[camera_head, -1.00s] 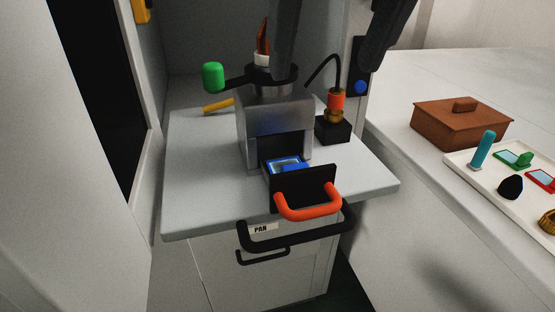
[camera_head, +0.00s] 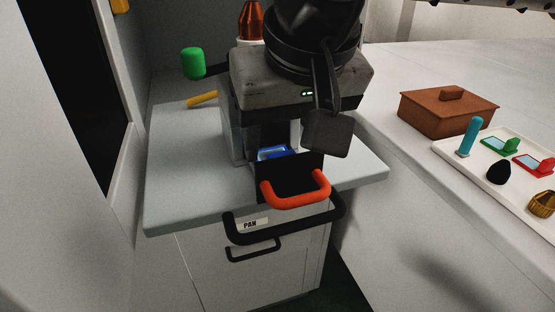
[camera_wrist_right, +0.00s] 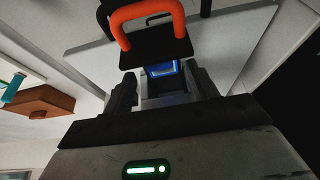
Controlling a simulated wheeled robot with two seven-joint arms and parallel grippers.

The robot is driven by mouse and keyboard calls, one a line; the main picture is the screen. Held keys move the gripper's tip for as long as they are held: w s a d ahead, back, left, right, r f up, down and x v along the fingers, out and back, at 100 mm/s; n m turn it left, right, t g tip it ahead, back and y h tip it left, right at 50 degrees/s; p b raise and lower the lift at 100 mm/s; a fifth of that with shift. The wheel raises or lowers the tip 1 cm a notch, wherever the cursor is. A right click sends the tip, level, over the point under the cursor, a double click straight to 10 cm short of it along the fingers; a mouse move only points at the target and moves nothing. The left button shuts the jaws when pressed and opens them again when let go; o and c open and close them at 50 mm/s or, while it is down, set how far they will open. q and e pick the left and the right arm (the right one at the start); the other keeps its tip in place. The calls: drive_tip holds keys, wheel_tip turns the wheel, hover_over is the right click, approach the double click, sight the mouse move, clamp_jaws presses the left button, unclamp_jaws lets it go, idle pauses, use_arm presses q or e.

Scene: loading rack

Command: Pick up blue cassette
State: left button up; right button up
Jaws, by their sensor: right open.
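The blue cassette (camera_head: 272,153) lies in a pulled-out black drawer (camera_head: 290,180) with an orange handle, at the front of a grey metal machine (camera_head: 228,125). Its blue frame and pale centre also show in the right wrist view (camera_wrist_right: 161,69). My right gripper (camera_head: 269,138) reaches down over the machine and hides much of it. In the right wrist view its two dark fingers (camera_wrist_right: 162,78) are apart, with the cassette visible between and beyond them. It is open and empty; contact with the cassette cannot be made out. My left gripper is not in view.
A green knob (camera_head: 193,63) sticks out left of the machine. A black cabinet handle (camera_head: 285,228) is below the drawer. On the right bench stand a brown lidded box (camera_head: 447,113) and a white tray (camera_head: 450,148) with several small items. The worktop's left front (camera_head: 180,195) is clear.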

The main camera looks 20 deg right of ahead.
drive_tip(key=shift+x, duration=1.2)
drive_tip(key=c, duration=1.1)
drive_tip(key=shift+o, duration=0.2)
drive_tip(key=shift+r, duration=0.1)
